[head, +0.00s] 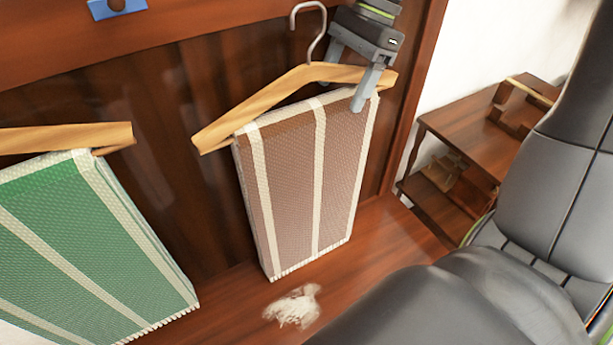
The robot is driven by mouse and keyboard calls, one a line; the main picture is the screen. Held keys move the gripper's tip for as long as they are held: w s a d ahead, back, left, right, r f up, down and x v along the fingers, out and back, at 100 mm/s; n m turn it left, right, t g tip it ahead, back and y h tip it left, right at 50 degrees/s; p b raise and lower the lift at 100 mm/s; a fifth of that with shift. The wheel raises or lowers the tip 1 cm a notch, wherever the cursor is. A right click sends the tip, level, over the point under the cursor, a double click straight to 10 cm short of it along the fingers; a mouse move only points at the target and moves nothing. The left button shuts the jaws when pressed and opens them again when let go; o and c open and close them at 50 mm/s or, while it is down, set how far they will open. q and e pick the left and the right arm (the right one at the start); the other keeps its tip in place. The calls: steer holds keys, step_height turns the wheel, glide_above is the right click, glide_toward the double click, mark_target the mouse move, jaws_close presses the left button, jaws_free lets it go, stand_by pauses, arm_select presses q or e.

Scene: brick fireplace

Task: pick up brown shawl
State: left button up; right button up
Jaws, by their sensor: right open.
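The brown shawl (291,195) has cream stripes and hangs folded over a wooden hanger (263,100) in the middle of the head view. The hanger's metal hook rises at its top. My right gripper (352,80) is at the hanger's upper right. Its jaws are open, with one finger in front of the shawl's top right corner and the other toward the back, near the hook. From this view I cannot tell whether the fingers touch the shawl or the hanger. My left gripper is not in view.
A green shawl (80,240) with cream stripes hangs on another wooden hanger (70,136) at the left. A white patch (293,306) lies on the wooden base below. A small wooden shelf table (470,140) stands at the right. A blue piece (117,8) is at the top left.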

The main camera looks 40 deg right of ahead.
steer(key=shift+c, duration=0.4)
jaws_close()
stand_by(0.4)
